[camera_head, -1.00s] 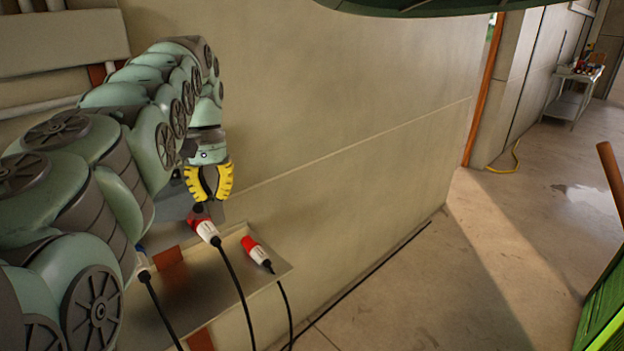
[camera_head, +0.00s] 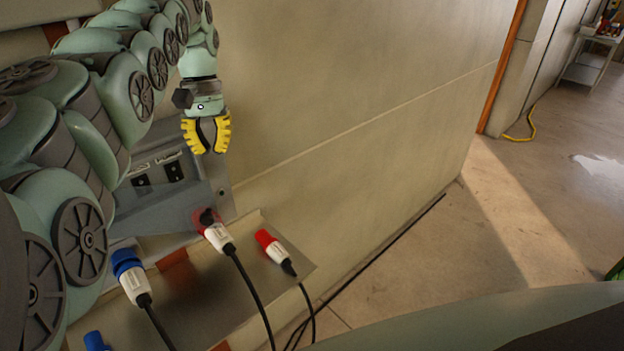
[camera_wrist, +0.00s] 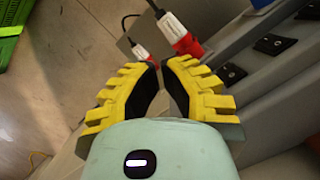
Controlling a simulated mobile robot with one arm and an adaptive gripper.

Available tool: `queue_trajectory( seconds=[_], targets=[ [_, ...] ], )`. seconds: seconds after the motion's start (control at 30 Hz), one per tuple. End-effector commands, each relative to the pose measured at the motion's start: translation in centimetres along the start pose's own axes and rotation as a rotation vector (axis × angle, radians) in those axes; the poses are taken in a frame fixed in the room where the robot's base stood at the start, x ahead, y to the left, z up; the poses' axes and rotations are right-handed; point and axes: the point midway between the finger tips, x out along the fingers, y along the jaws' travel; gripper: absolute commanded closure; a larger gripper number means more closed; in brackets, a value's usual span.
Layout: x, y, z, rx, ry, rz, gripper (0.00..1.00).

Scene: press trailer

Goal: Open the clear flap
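My gripper (camera_head: 207,151) has two yellow fingers with dark inner pads. It points down, empty, in front of the wall and beside the upper right of a grey socket box (camera_head: 217,203). The fingertips show a narrow gap in the wrist view (camera_wrist: 160,63). My arm hides the left part of the box.
A red-and-white plug (camera_head: 216,235) is at the lower front of the box, with a blue-and-white plug (camera_head: 130,277) to its left. Another red-and-white plug (camera_head: 273,248) lies on the tray (camera_head: 240,287) below. Black cables hang down.

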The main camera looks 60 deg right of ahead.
Motion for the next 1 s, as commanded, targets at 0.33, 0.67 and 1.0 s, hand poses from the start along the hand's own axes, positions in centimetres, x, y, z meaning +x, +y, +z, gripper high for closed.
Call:
queue_trajectory(
  seconds=[0.33, 0.67, 1.0],
  targets=[
    [3.0, -0.2, 0.0, -0.003, -0.003, 0.000, 1.00],
    [7.1, -0.1, 0.4, -0.003, -0.011, 0.004, 1.00],
    [8.3, -0.1, 1.4, -0.006, -0.006, 0.001, 1.00]
  ],
)
